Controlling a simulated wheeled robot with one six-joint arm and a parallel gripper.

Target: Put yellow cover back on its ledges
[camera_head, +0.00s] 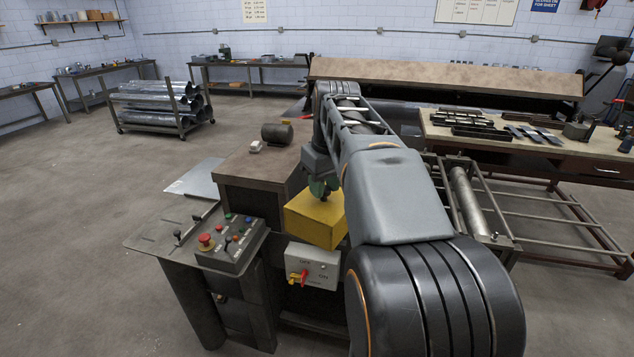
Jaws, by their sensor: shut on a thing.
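The yellow cover (312,222) is a box-shaped piece at the front of the machine, beside the brown-topped housing (262,165). My gripper (323,196) is directly above the cover and shut on it at its top. My arm hides the cover's right side and part of the machine behind it. I cannot see the ledges, nor tell whether the cover rests on anything or hangs in the gripper.
A control box with buttons (232,243) stands left of the cover, and a grey switch box with a red-yellow handle (313,266) is just below it. Rollers and a rail frame (540,215) lie to the right. A pipe cart (160,107) stands far left on open floor.

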